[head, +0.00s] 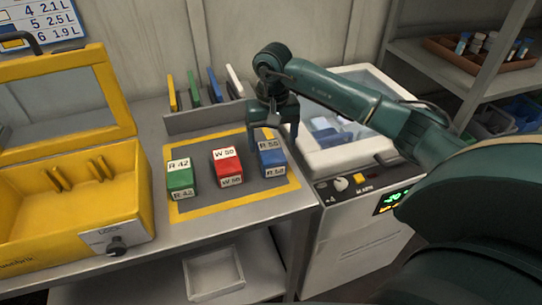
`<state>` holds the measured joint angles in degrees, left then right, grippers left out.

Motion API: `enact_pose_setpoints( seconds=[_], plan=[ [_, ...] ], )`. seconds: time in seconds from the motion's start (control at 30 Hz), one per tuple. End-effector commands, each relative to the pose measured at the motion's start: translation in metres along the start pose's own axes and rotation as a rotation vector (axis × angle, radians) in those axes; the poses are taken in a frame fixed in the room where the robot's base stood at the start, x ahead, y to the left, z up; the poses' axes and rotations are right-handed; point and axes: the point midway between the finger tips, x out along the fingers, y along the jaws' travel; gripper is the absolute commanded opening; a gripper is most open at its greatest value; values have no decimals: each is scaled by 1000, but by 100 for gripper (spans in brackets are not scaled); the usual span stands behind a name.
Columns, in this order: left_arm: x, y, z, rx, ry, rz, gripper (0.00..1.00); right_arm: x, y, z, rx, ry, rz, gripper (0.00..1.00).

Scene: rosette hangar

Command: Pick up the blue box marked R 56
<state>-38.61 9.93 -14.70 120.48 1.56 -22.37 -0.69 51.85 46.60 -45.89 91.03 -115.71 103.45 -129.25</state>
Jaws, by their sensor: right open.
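The blue box (273,171) stands at the right end of a row of three boxes on a grey mat with a yellow border (240,203). It has white labels on top and front; they start with R, but the digits are too small to read surely. My right gripper (273,143) is open and points down at the blue box's back edge, with a finger toward each side. I cannot tell whether the fingers touch it. My left gripper is not in view.
A red box (227,168) marked W and a green box (180,182) marked R 42 stand left of the blue one. A yellow case (70,222) is at left, a rack with coloured panels (205,115) behind, and a white lidded machine (365,155) at right.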

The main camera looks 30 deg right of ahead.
Motion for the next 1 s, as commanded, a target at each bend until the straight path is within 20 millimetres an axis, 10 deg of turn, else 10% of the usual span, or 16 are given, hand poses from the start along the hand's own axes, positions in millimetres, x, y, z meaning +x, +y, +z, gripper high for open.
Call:
enact_pose_setpoints(
  seconds=[0.63, 1.0],
  plan=[
    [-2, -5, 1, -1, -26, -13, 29, 51, -3, 3, -1, -1, -1, 80],
    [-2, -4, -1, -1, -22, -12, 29, 50, -3, 3, 0, -1, -1, 50]
  ],
)
